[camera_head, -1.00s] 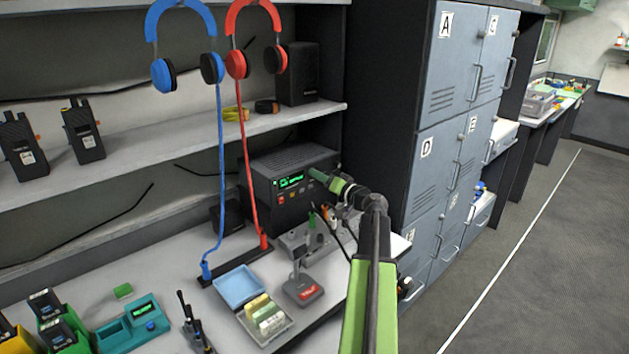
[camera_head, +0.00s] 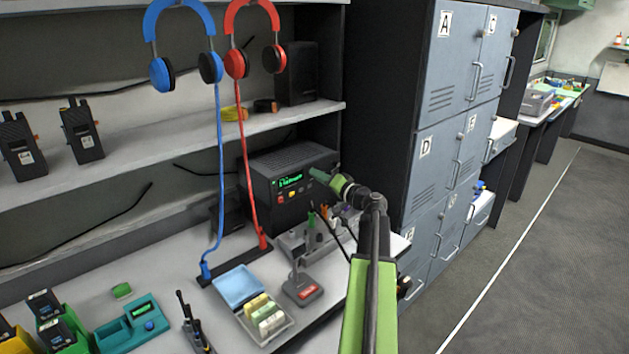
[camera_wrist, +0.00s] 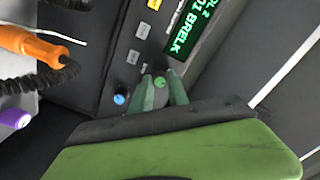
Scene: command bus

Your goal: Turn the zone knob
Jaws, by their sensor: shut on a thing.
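The black radio unit (camera_head: 262,190) stands on the desk below the shelf, with a lit green display (camera_head: 291,181) on its front. A small green knob (camera_wrist: 160,82) sits on the panel between my green fingertips. My gripper (camera_wrist: 160,92) is shut on this knob; in the head view my gripper (camera_head: 318,174) hides it. A blue-capped knob (camera_wrist: 119,99) is beside it. I cannot read which knob is labelled zone.
An orange-handled tool with a coiled cord (camera_wrist: 30,45) and a purple-tipped item (camera_wrist: 14,118) are close by in the wrist view. A desk microphone (camera_head: 303,289) and a card box (camera_head: 266,318) stand in front. Lockers (camera_head: 440,150) are at right.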

